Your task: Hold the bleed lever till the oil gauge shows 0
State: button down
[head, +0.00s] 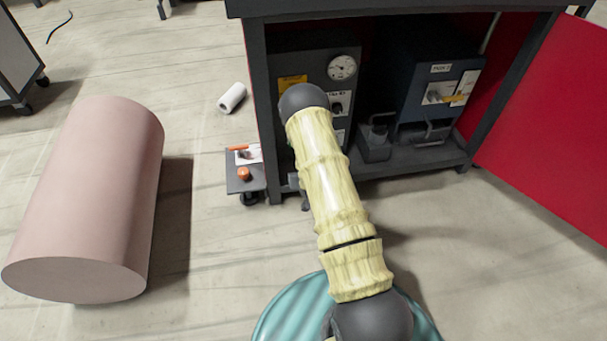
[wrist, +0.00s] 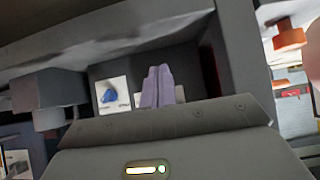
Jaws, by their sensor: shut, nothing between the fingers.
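A round white dial gauge (head: 342,67) is on the front of the left dark unit (head: 300,58) inside the cabinet. Its needle is too small to read. A white plate with a small dark control (head: 338,104) sits below the gauge, partly behind my arm. In the wrist view my gripper (wrist: 160,72) has its two purple fingers together, with nothing between them. A blue knob or lever (wrist: 108,95) on a white plate shows just left of the fingers, apart from them in the picture. I cannot tell which control is the bleed lever. My gripper is hidden in the head view.
A second unit (head: 437,75) and a dark can (head: 374,140) stand to the right on the cabinet shelf. A red door (head: 550,130) is open at right. A small side shelf (head: 240,183) holds orange items. A pink cylinder (head: 85,200) and a white roll (head: 231,97) lie on the floor.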

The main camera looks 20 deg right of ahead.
dwell(0.7)
notch_tip(320, 180, up, 13)
jog(key=s+p, duration=0.2)
jog(key=p, duration=0.6)
jog(key=shift+a, duration=0.2)
dwell(0.5)
